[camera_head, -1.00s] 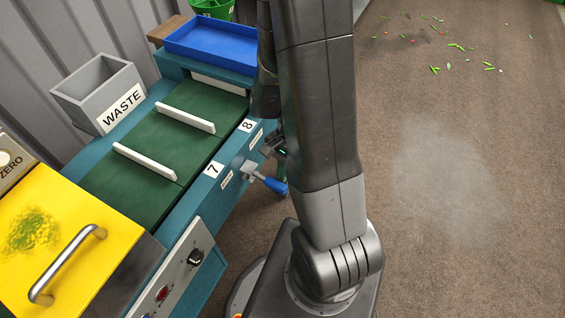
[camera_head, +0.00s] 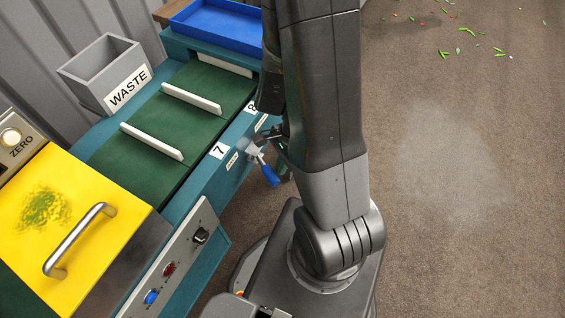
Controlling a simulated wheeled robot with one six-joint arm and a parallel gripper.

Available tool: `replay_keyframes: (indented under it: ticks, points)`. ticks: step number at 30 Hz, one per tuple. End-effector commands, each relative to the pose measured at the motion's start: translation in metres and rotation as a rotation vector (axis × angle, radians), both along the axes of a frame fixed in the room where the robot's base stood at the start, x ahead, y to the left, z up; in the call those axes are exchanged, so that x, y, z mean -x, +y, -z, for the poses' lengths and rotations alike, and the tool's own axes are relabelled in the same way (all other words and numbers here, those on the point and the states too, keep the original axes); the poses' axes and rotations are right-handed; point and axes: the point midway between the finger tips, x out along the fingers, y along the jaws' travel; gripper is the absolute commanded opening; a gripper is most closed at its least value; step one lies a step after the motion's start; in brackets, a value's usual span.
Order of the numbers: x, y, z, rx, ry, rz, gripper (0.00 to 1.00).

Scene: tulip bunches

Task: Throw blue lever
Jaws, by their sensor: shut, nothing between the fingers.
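The blue lever (camera_head: 269,175) is on the front side of the teal conveyor bench, near the label 7. Its blue handle slants down and to the right from a grey metal mount. My gripper (camera_head: 268,138) is small and dark in the head view, partly hidden behind my own arm. It is shut and empty, just above and right of the lever's mount. I cannot tell whether it touches the lever.
The teal bench (camera_head: 208,178) carries a green belt with white bars. A grey WASTE bin (camera_head: 92,66), a blue tray (camera_head: 218,27) and a yellow plate with a metal handle (camera_head: 75,215) are along it. Open brown floor lies to the right, with scattered green bits.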

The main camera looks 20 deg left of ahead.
Motion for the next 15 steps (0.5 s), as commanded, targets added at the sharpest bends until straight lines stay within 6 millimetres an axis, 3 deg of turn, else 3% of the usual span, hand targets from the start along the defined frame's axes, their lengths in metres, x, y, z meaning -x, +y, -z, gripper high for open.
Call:
replay_keyframes:
  ticks: [10,15]
  points:
    - [0.0,0.0,-0.001,0.0,0.0,-0.001,0.0]
    - [-0.004,-0.002,-0.013,-0.001,-0.001,0.0,0.0]
